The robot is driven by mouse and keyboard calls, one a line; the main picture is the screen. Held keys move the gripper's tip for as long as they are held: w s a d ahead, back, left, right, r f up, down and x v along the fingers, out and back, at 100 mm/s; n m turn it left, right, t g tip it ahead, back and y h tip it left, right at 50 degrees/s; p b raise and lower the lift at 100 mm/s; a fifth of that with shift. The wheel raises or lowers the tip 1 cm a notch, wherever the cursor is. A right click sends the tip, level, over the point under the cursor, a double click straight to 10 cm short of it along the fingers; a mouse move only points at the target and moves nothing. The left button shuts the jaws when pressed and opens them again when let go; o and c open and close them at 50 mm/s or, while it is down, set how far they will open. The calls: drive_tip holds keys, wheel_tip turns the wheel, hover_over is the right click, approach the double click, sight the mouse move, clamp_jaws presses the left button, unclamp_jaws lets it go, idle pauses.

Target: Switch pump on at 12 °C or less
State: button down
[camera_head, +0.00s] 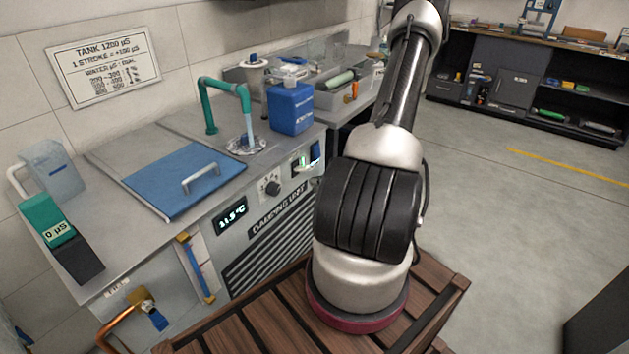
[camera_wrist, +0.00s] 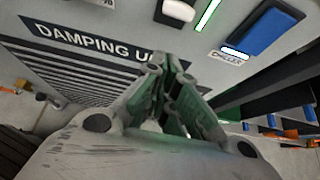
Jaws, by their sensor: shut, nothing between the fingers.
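The damping unit's front panel faces me in the head view. Its lit display (camera_head: 230,214) appears to read 11.5 °C. A round dark knob (camera_head: 272,186) sits right of it, then a lit green strip (camera_head: 299,160) and a blue part (camera_head: 315,152). In the wrist view I see a pale rounded control (camera_wrist: 178,10), the green strip (camera_wrist: 207,16) and a large blue switch (camera_wrist: 262,30) above a label that seems to read "CHILLER". I cannot read any pump label. My gripper (camera_wrist: 172,68) is shut and empty, below these controls in the picture; my arm hides it in the head view.
A blue lid (camera_head: 165,185) with a handle covers part of the worktop. A teal pipe (camera_head: 225,85), a blue container (camera_head: 291,108) and a teal meter reading 0 µS (camera_head: 48,222) stand there. The floor at right (camera_head: 510,220) is clear.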

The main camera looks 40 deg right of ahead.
drive_tip(key=w+r+v, duration=0.1)
drive_tip(key=v, duration=0.8)
drive_tip(key=shift+s+r, duration=0.35)
drive_tip(key=shift+r, duration=0.05)
drive_tip(key=s+a+r+n+g+y, duration=0.5)
drive_tip(key=s+a+r+n+g, duration=0.1)
drive_tip(key=s+a+n, duration=0.4)
wheel_tip(320, 180, up, 17)
drive_tip(key=s+n+g+h, duration=0.2)
drive_tip(key=n+g+h, duration=0.4)
drive_tip(key=n, duration=1.1)
drive_tip(key=w+a+r+n+t+h, duration=0.2)
drive_tip(key=a+r+n+t, duration=0.3)
drive_tip(key=a+r+n, duration=0.1)
drive_tip(key=shift+a+r, duration=0.9)
drive_tip(key=shift+a, duration=0.1)
